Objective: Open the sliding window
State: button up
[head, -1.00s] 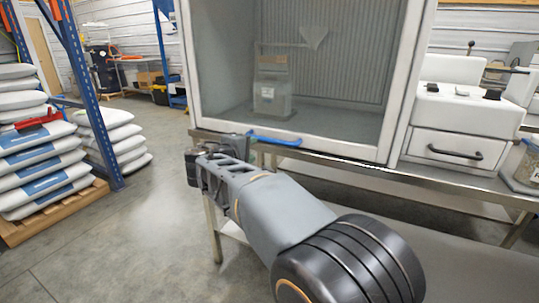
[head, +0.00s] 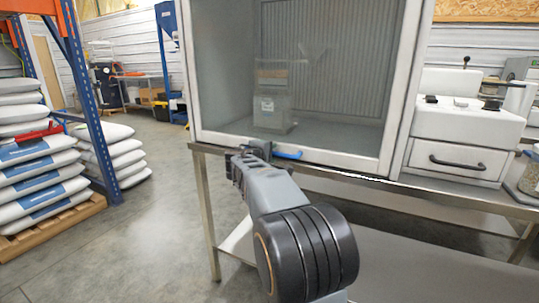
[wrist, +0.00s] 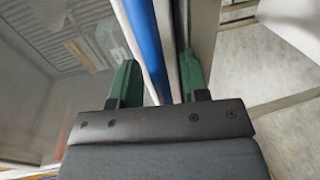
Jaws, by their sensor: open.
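The sliding window (head: 345,95) is a clear pane in a pale frame on the front of a cabinet. Its lower rail (head: 345,160) sits down near the bench top. A blue bar handle (head: 288,155) is on that rail, its left part hidden behind my gripper (head: 248,153) in the head view. In the wrist view the handle (wrist: 143,35) runs between the two green fingers of my gripper (wrist: 160,75). The fingers are apart, one on each side of the bar, with visible gaps. Contact with the bar cannot be made out.
A clear container (head: 272,108) stands inside the cabinet behind the pane. A white machine with a drawer (head: 458,160) is to the right on the steel bench (head: 440,198).

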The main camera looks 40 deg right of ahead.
jog(key=shift+d, duration=0.1)
grip_shut()
dwell(0.4)
